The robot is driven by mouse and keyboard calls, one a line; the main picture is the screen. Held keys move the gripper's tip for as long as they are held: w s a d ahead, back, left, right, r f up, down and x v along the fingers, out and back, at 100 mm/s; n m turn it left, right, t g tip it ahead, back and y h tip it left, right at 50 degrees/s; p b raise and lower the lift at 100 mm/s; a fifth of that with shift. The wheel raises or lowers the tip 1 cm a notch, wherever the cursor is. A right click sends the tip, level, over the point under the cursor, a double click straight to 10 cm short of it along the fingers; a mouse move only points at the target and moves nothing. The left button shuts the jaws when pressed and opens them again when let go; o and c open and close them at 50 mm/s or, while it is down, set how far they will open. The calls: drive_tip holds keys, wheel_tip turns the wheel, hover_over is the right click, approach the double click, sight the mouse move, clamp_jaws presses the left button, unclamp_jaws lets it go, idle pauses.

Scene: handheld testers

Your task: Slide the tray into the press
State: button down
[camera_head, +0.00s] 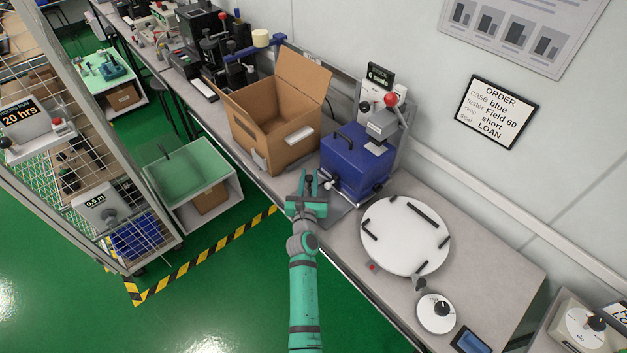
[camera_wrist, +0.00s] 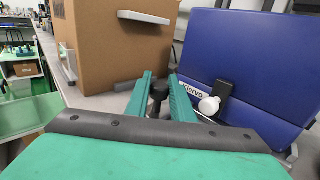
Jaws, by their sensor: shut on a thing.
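The press (camera_head: 383,125) stands against the wall, with a grey body and a red ball on its lever. A blue case (camera_head: 352,165) with a dark handle sits in front of it, apparently on a flat grey tray (camera_head: 338,214), of which only a strip shows. The case also fills the right of the wrist view (camera_wrist: 245,75). My gripper (camera_head: 308,184) is at the left front of the case. In the wrist view its green fingers (camera_wrist: 160,88) are shut on a dark upright knob (camera_wrist: 157,97). The knob's join to the tray is hidden.
An open cardboard box (camera_head: 272,125) stands close left of the case. A round white turntable (camera_head: 405,238) with black stops lies to the right, with a white dial (camera_head: 436,313) nearby. The bench's front edge runs beneath my arm.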

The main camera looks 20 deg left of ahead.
drive_tip(key=shift+w+d, duration=0.15)
drive_tip(key=shift+w, duration=0.05)
drive_tip(key=c, duration=1.5)
unclamp_jaws()
drive_tip(key=shift+c, duration=0.2)
drive_tip(key=v, duration=1)
drive_tip(key=shift+s, duration=0.4)
drive_tip(key=shift+d, duration=0.15)
